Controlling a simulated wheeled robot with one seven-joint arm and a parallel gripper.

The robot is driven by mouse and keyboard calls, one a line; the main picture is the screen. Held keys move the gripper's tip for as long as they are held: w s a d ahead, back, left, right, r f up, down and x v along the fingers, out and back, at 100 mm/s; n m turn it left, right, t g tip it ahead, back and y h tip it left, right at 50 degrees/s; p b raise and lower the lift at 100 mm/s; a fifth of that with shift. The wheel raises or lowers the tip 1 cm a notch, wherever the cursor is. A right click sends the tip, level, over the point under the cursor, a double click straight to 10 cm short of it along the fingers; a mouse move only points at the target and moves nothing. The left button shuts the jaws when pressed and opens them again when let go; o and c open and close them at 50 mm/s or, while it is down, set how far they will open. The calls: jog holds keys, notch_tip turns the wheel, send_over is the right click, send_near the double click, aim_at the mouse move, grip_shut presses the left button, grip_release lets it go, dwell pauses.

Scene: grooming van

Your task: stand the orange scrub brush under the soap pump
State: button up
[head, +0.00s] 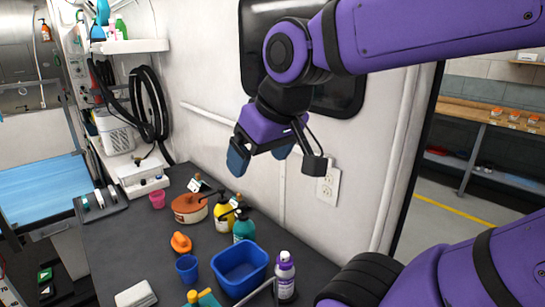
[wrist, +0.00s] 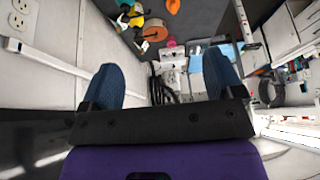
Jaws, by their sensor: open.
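The orange scrub brush (head: 180,242) rests on the dark counter, left of the blue tub, and shows at the top edge of the wrist view (wrist: 173,6). Two pump bottles stand beyond it to the right: a yellow one (head: 224,216) and a teal one (head: 244,230). An orange bottle (head: 45,31) is high on the far left wall. Which is the task's soap pump I cannot tell. My gripper (head: 261,156) is open and empty, high above the counter near the wall; its blue fingers spread apart in the wrist view (wrist: 162,68).
A blue cup (head: 187,268), blue tub (head: 240,268), white purple-capped bottle (head: 285,275) and folded white cloth (head: 135,295) crowd the near counter. An orange-brown pot (head: 189,208) and pink cup (head: 157,199) stand farther back. The left counter stretch (head: 115,240) is clear.

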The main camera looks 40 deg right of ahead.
jog(key=shift+s+d+r, duration=0.1)
jog(key=shift+s+d, duration=0.05)
jog(key=shift+s, duration=0.95)
jog(key=shift+o, duration=0.4)
jog(key=shift+s, duration=0.25)
send_over(180, 236)
jog(key=s, duration=0.5)
notch_tip(180, 236, down, 30)
jog(key=f, duration=0.1)
jog(key=shift+g, duration=0.4)
jog(key=x, duration=0.5)
jog(key=shift+w+f, duration=0.2)
jog(key=shift+f, duration=0.05)
jog(key=x, duration=0.2)
jog(key=w+x, duration=0.1)
jog(key=x, duration=0.1)
jog(key=shift+d+r, duration=0.1)
jog(key=shift+d, duration=0.05)
jog(key=shift+w+f, duration=0.2)
jog(key=shift+f, duration=0.4)
jog(key=c, duration=1.1)
